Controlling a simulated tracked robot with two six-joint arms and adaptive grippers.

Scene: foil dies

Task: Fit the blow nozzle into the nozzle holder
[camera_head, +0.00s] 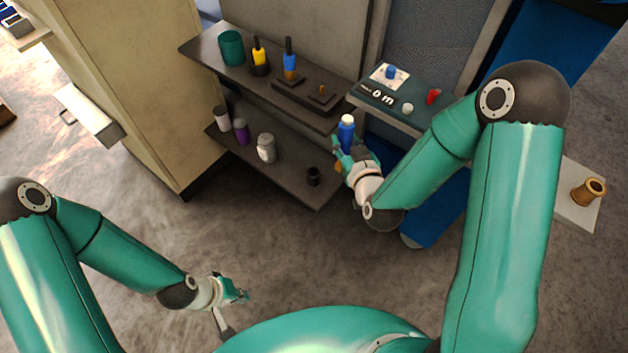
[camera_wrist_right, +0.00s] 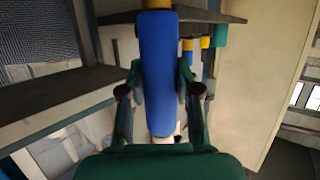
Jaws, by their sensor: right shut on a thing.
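My right gripper (camera_head: 344,150) is shut on a blue piece (camera_head: 346,134) with a pale top, which I take for the blow nozzle. It is held roughly upright in front of the shelves' right end. In the right wrist view the blue body (camera_wrist_right: 158,75) stands between the fingers, with yellow at its upper end and a whitish end below. A small dark open cup (camera_head: 313,176) on the lower shelf may be the nozzle holder; I cannot be sure. My left gripper (camera_head: 238,291) is low over the floor, away from the shelves; its finger gap is unclear.
The lower shelf (camera_head: 290,183) bears several bottles. A side table (camera_head: 440,115) with small items stands right. A cabinet is at left.

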